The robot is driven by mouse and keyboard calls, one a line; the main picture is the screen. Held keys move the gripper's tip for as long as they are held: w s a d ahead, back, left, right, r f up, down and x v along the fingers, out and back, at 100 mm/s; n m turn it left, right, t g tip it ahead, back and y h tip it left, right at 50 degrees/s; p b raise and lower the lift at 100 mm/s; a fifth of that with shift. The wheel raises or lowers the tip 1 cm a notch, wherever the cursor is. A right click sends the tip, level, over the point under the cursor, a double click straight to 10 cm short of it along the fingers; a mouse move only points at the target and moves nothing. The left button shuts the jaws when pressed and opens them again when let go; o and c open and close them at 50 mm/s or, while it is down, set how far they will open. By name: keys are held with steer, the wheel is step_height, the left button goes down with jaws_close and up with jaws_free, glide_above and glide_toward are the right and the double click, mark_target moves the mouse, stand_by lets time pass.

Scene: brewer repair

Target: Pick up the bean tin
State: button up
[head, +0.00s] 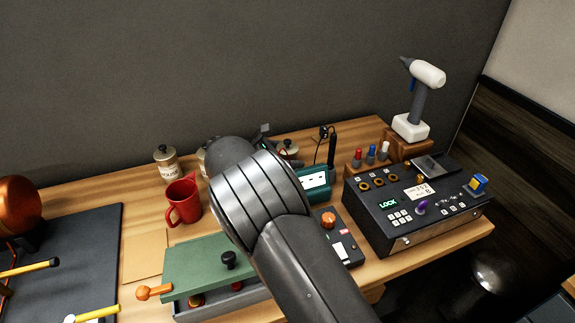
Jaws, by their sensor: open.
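Small cream tins with dark lids stand along the back of the bench. One tin (166,164) at the back left is in full view, its label too small to read surely. A second tin (203,162) shows only as a sliver left of my arm. A third tin (291,147) is partly hidden behind my gripper. I cannot tell which is the bean tin. My gripper (271,140) is mostly hidden behind my arm; only dark parts of it show near the third tin. It is open, and I see nothing held in it.
A red mug (184,202) stands in front of the left tin. A green-lidded box (208,266) lies at the front. A teal device (316,182) and a black control box (415,205) are to the right. A white-headed tool (427,74) stands at the back right.

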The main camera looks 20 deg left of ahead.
steer(key=c, duration=1.2)
